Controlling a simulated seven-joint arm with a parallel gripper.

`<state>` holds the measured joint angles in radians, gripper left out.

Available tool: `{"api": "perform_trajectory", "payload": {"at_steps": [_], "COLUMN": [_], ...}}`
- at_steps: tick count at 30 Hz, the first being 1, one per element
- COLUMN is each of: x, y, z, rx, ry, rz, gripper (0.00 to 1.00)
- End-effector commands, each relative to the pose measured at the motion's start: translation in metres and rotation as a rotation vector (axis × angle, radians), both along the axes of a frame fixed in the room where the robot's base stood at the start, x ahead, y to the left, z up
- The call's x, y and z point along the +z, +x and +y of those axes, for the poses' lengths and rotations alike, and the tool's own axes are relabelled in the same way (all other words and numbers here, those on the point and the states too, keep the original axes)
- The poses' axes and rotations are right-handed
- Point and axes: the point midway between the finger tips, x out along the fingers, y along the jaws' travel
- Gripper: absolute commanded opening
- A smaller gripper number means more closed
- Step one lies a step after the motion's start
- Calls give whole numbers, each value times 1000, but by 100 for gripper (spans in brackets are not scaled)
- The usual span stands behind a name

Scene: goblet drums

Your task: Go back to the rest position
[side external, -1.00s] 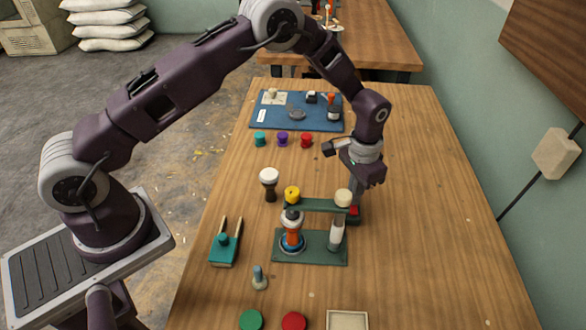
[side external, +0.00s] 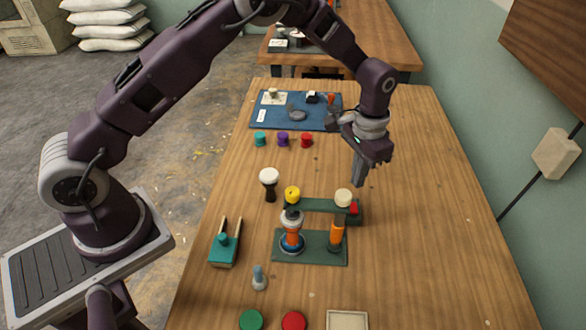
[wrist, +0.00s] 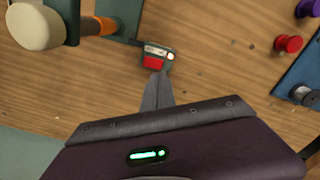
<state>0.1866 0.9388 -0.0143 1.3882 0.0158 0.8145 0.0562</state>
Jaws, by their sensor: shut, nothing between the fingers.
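My gripper (side external: 360,184) is shut and empty, pointing down in the air above the wooden table, behind the green fixture. In the wrist view its closed fingertips (wrist: 158,78) appear just below a small dark box with a red button (wrist: 154,62).
The green fixture (side external: 315,255) carries a goblet drum (side external: 291,232) and an orange post (side external: 337,236) under a cream knob (side external: 343,197). Another goblet drum (side external: 269,182) stands left. Spools (side external: 282,140) and a blue mat (side external: 265,119) lie farther back. The table's right side is clear.

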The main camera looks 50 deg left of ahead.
Motion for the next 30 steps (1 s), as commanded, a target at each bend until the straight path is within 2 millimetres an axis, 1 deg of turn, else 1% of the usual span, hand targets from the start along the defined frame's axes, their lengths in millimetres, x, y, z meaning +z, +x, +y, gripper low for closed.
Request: {"api": "perform_trajectory", "payload": {"at_steps": [3, 11, 13, 14, 16, 17, 18, 20, 21, 23, 24, 26, 27, 30], "x": [6, 8, 26, 41, 87, 109, 138, 177, 200, 229, 243, 258, 263, 262], "y": [0, 0, -2, -5, -17, -27, -42, -70, -92, -128, -154, -194, -218, -270], "z": [0, 0, 4, 7, 17, 22, 30, 42, 50, 60, 67, 75, 80, 88], "rx": [0, 1, 9, 15, 36, 47, 63, 87, 105, 131, 149, 174, 191, 224], "ry": [0, -1, -3, -5, -12, -16, -19, -26, -30, -36, -40, -47, -50, -57], "rz": [0, -2, -19, -32, -76, -97, -126, -172, -203, -251, -284, -332, -363, -425], "gripper": [0, 0, 0, 0, 0, 0, 0, 0, 0, 0, 0, 0, 0, 0]}}
